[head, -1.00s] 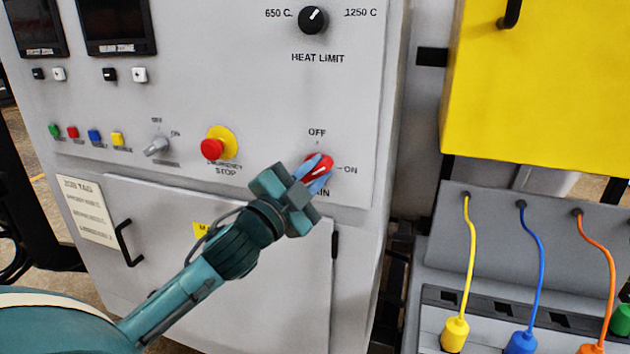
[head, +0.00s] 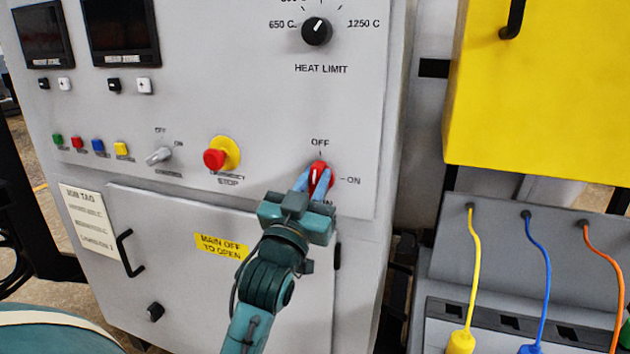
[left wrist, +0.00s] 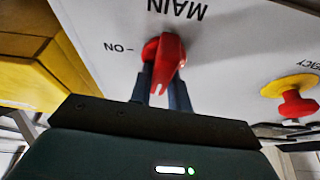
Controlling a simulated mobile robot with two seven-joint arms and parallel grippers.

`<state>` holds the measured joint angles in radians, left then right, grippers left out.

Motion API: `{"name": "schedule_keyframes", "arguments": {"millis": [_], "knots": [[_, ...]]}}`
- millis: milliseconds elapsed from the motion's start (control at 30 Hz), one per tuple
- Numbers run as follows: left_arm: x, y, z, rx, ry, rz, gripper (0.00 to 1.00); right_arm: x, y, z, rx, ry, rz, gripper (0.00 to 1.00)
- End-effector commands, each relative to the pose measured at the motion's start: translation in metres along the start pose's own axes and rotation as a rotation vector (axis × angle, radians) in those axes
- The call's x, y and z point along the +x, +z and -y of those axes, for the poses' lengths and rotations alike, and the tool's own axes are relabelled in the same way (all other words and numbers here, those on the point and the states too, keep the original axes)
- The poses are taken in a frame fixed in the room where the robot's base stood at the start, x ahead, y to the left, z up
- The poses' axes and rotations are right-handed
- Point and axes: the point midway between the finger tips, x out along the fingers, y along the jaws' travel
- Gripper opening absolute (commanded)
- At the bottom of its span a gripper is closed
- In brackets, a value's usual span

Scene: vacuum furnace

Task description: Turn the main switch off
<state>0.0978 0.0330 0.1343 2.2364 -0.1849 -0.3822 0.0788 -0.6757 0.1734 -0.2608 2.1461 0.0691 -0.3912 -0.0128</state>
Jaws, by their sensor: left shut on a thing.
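The red main switch (head: 320,176) is on the grey front panel, between the OFF mark above it and the ON mark to its right. Its white pointer line now stands nearly upright, toward OFF. My left gripper (head: 315,184) comes from below and is shut on the red handle, one blue finger on each side. In the left wrist view the red handle (left wrist: 168,62) sits between the two dark fingers, with MAIN and ON lettering beside it. My right gripper is not in view.
The red emergency stop on its yellow base (head: 215,158) is left of the switch. A smaller selector (head: 159,155) is further left. The heat limit knob (head: 317,31) is above. A yellow box (head: 545,90) and hanging coloured cables (head: 541,270) are at the right.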

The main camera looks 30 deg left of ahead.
Motion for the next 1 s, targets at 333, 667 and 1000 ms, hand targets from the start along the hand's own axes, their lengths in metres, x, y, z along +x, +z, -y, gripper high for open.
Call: {"name": "schedule_keyframes", "arguments": {"millis": [333, 667, 1000], "knots": [[0.0003, -0.0006, 0.0009, -0.084, -0.035, -0.001, 0.00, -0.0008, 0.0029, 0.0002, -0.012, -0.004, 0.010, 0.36], [0.0002, -0.0008, 0.0010, -0.091, -0.037, -0.002, 0.00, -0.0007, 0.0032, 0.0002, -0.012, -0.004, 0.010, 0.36], [0.0002, -0.0006, 0.0009, -0.089, -0.036, -0.001, 0.38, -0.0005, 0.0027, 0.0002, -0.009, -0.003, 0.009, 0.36]]}}
